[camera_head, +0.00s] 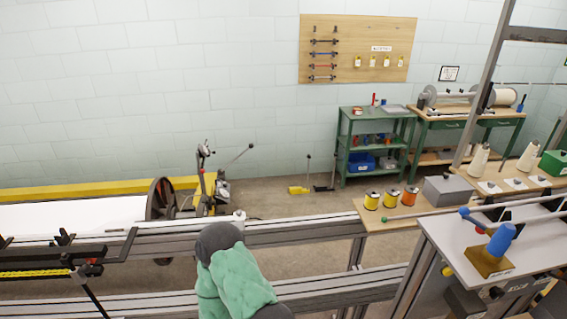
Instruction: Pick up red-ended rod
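Neither of my grippers is in view. A green-sleeved arm link (235,282) of mine rises at the bottom centre.
Metal rails (295,231) cross in front. A blue handle on a tan base (490,255) stands on the grey table. Thread spools (391,198) and a grey box (447,190) sit behind it. A green shelf cart (372,142) stands at the wall. Black loom parts (60,258) are at left.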

